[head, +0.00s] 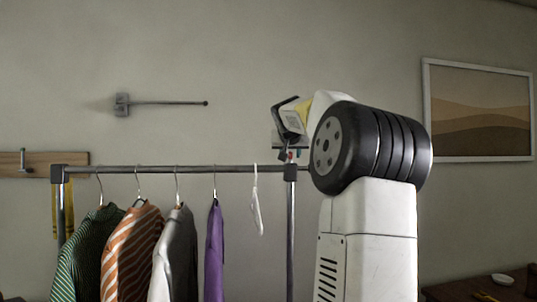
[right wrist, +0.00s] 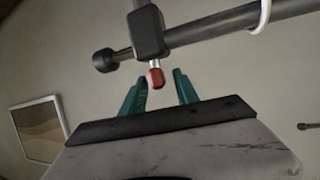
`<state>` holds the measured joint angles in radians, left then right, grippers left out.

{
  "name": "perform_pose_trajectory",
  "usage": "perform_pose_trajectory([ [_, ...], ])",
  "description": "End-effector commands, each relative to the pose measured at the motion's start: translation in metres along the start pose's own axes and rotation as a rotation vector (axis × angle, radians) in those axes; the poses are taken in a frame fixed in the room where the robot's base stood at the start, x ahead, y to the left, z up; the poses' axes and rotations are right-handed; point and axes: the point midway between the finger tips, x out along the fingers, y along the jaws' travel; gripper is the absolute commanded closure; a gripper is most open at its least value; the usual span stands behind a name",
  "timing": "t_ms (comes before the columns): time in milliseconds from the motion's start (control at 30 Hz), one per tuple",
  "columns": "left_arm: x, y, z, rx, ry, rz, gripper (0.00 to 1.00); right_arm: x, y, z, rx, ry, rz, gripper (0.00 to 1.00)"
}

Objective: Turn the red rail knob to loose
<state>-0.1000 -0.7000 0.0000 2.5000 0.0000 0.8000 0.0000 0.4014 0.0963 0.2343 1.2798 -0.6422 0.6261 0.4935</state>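The red rail knob (right wrist: 156,78) sits on a short pale stem under the dark joint block (right wrist: 147,32) of the clothes rail. In the head view it is only a tiny red spot (head: 291,155) at the rail's right end, mostly hidden by the gripper. My right gripper (right wrist: 160,84) is open, with its two teal fingers on either side of the knob. A gap shows between each finger and the knob. I cannot tell how deep the knob is between them. In the head view my right gripper (head: 287,148) is just above the rail's right post. My left gripper is not in view.
Several garments hang on the rail (head: 190,168), with an empty white hanger (head: 256,205) nearest the right post (head: 291,230). A wall arm (head: 165,103) sticks out above. A framed picture (head: 480,112) hangs at right, above a dark table (head: 470,290).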

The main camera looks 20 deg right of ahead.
Motion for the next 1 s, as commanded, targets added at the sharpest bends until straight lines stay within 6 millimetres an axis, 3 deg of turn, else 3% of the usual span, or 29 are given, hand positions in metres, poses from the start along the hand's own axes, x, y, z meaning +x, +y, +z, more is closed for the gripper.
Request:
perform_pose_trajectory([
  [300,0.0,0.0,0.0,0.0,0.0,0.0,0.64,0.0039,0.0001,-0.0003,0.0,0.001,0.0,0.64],
  [500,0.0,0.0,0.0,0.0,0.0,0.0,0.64,0.0038,0.0001,-0.0001,0.0,0.0,0.0,1.0],
  [1000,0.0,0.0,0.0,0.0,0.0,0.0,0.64,0.005,0.0012,0.0031,-0.037,-0.012,-0.092,1.0],
])
